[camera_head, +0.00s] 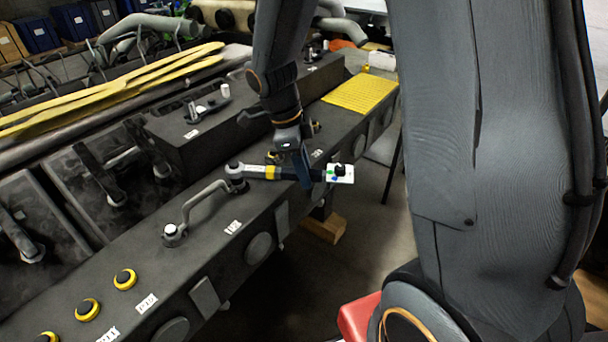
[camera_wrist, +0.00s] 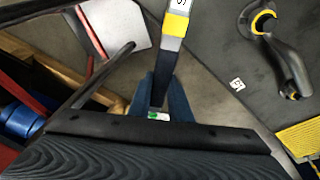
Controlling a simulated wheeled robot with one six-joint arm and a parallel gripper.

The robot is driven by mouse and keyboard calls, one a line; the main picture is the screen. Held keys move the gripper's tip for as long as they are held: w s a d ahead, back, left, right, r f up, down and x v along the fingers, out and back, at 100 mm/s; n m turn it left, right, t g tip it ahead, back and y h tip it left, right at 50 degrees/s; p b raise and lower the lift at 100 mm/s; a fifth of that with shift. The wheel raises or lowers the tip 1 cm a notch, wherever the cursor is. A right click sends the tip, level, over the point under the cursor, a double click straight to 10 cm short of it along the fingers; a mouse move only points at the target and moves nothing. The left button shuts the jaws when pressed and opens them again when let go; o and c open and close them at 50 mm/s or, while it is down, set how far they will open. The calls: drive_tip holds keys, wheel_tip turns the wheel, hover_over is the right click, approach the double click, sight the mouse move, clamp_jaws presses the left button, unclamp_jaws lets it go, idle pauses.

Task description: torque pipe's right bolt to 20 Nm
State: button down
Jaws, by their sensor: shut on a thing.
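The grey curved pipe (camera_head: 203,198) lies on the dark engine ledge, with a pale-topped bolt at its left end (camera_head: 171,231). Its right bolt (camera_head: 238,186) is at the other end, largely hidden under the wrench head. My gripper (camera_head: 303,178) is shut on the handle of the torque wrench (camera_head: 258,172), which has a yellow band and a white label. The wrench head is at the pipe's right end; I cannot tell whether it is seated on the bolt. In the wrist view the wrench (camera_wrist: 174,35) runs up from my gripper (camera_wrist: 158,100), its head out of frame.
Another pipe piece with yellow-ringed ends (camera_wrist: 285,62) is on the ledge near the yellow mat (camera_head: 362,93). Yellow-ringed plugs (camera_head: 125,279) sit on the ledge at lower left. A dark raised block (camera_head: 205,130) stands behind the wrench. Open floor lies in front.

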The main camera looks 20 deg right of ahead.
drive_tip(key=shift+s, duration=0.1)
drive_tip(key=shift+s+a, duration=0.2)
drive_tip(key=shift+s, duration=0.15)
drive_tip(key=shift+s+a, duration=0.1)
drive_tip(key=shift+s+a, duration=0.15)
drive_tip(key=shift+s, duration=0.15)
idle(0.3)
drive_tip(key=shift+s+a+m, duration=0.1)
drive_tip(key=shift+m, duration=0.2)
drive_tip(key=shift+s+a, duration=0.2)
drive_tip(key=shift+s, duration=0.1)
drive_tip(key=shift+m, duration=0.3)
drive_tip(key=shift+s+a+m+g, duration=0.25)
drive_tip(key=shift+s+m+g, duration=0.05)
